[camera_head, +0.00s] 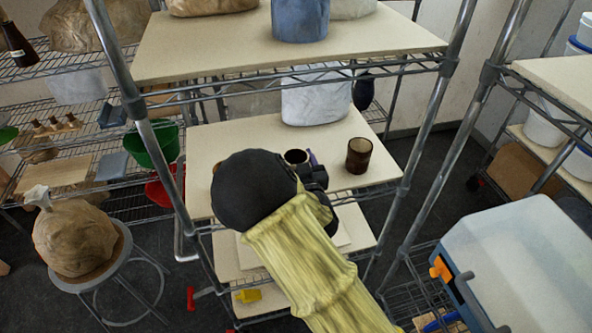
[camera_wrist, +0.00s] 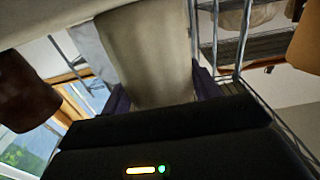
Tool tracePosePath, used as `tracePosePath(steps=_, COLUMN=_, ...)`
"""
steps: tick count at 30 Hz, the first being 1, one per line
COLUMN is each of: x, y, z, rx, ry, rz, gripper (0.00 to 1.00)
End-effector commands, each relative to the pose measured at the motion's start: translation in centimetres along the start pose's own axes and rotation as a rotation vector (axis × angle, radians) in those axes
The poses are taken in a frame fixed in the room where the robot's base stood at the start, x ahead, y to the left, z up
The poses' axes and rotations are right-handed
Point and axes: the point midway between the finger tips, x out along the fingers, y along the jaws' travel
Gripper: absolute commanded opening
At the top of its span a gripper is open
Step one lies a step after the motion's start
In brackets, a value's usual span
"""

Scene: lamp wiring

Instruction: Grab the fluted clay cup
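A small pale cup (camera_head: 296,157) with a dark inside stands on the middle shelf board, partly hidden by my arm. In the wrist view a pale grey-beige cup (camera_wrist: 148,50) fills the space between the two purple fingers of my gripper (camera_wrist: 163,88). The fingers lie on either side of its wall; whether they press on it cannot be told. In the head view my gripper (camera_head: 305,162) is mostly hidden behind its black wrist. A brown cup (camera_head: 359,155) stands just to the right, and a brown shape (camera_wrist: 25,95) shows at left in the wrist view. Fluting is not clear on either cup.
The middle shelf board (camera_head: 225,140) has free room at its left and right front. A white bag (camera_head: 316,95) stands behind the cups. The upper shelf (camera_head: 180,50) hangs above. Metal posts (camera_head: 428,120) flank the opening.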

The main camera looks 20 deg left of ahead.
Motion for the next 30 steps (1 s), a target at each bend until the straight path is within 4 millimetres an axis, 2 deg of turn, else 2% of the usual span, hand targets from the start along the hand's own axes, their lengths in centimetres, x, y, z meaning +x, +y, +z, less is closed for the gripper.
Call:
tracePosePath(steps=1, x=0.0, y=0.0, z=0.0, rx=0.0, ry=-0.001, rz=0.001, gripper=0.46)
tracePosePath(steps=3, x=0.0, y=0.1, z=0.0, rx=0.0, ry=-0.001, rz=0.001, gripper=0.32)
tracePosePath(steps=11, x=0.0, y=0.1, z=-0.1, rx=0.0, ry=0.001, rz=0.001, gripper=0.31)
tracePosePath(steps=17, x=0.1, y=0.0, z=-1.1, rx=0.001, ry=0.003, rz=0.001, gripper=0.31)
tracePosePath(steps=23, x=0.0, y=0.1, z=-3.5, rx=0.003, ry=0.006, rz=0.001, gripper=0.31)
tracePosePath(steps=30, x=0.0, y=0.1, z=-7.3, rx=0.004, ry=0.007, rz=0.001, gripper=0.31)
